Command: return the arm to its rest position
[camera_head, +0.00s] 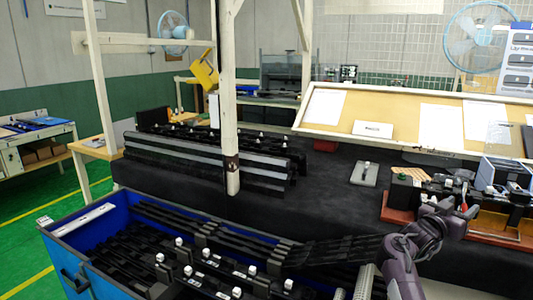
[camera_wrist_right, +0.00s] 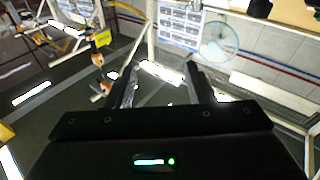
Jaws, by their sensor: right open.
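My right arm, purple-grey, rises from the bottom right of the head view. Its right gripper (camera_head: 466,204) is at the arm's upper end, in front of the brown fixture at the right of the dark table. In the wrist view the two black fingers of the right gripper (camera_wrist_right: 165,85) stand apart, with nothing between them but the distant room. The gripper is open and empty. My left gripper is not in view.
A blue bin (camera_head: 62,226) with black trim strips stands left of the arm. The dark table (camera_head: 330,200) holds black trim rails (camera_head: 215,160), a pale post (camera_head: 229,130) and a brown fixture (camera_head: 397,212). The table's middle is clear.

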